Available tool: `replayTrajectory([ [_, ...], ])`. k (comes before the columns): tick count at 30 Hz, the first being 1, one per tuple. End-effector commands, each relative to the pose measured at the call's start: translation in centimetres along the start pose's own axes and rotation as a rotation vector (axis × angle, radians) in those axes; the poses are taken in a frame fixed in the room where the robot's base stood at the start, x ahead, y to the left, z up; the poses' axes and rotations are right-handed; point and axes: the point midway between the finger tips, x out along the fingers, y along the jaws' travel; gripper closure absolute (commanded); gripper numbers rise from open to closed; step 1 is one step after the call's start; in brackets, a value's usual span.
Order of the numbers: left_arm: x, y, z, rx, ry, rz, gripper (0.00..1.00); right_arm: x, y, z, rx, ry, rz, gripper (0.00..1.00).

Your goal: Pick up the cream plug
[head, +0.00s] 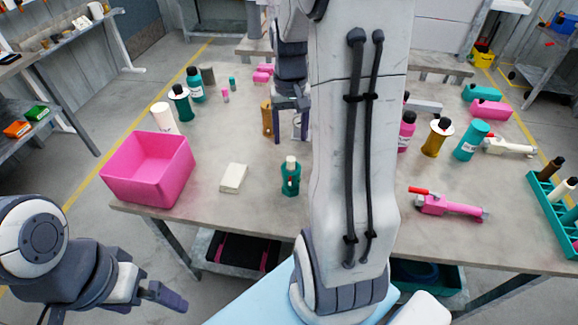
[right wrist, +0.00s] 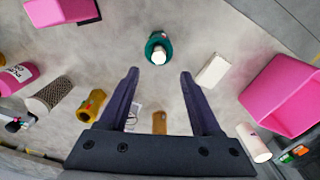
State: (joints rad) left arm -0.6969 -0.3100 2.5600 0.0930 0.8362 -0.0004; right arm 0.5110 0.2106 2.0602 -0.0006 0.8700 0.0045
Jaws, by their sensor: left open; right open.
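A cream plug-like piece (head: 562,189) stands in a teal tray (head: 548,212) at the right edge of the table, in the head view. A brown piece (head: 551,168) stands beside it, and a dark one is partly cut off by the frame. The right wrist view does not show the tray. My right gripper (head: 291,125) is open and empty over the far middle of the table, well left of the tray; its fingers show in the right wrist view (right wrist: 158,74). My left gripper (head: 166,298) is open and empty, off the table's front left corner.
A pink bin (head: 148,190), a cream block (head: 233,178) and a teal bottle (head: 290,180) stand at the left and middle. A pink tool with a red lever (head: 450,207) lies left of the tray. Several bottles stand behind it. My right arm hides the table's centre.

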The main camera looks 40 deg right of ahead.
Motion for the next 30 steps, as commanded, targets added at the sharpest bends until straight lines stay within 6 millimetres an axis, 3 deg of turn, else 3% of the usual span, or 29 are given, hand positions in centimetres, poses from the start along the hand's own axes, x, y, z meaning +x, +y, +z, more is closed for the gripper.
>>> replayTrajectory([
  [4, 0.0, 0.0, 0.0, 0.000, 0.000, 0.000, 0.00, 2.6, 0.0, 0.2, -0.001, -0.007, 0.000, 0.35],
  [11, -0.1, 0.0, 0.0, 0.000, 0.000, 0.000, 0.00, 4.4, 0.0, 0.1, -0.002, -0.004, 0.000, 0.35],
  [21, -0.5, 0.0, 0.0, 0.000, 0.000, 0.000, 0.00, 8.9, 0.2, 0.0, -0.003, -0.005, 0.000, 0.35],
  [29, -0.5, 0.0, 0.0, 0.000, 0.000, 0.000, 0.00, 9.2, 0.2, -0.1, -0.002, 0.000, 0.000, 0.35],
  [30, -0.5, 0.0, 0.0, 0.000, 0.000, 0.000, 0.00, 9.2, 0.2, -0.1, -0.002, 0.000, 0.000, 0.42],
])
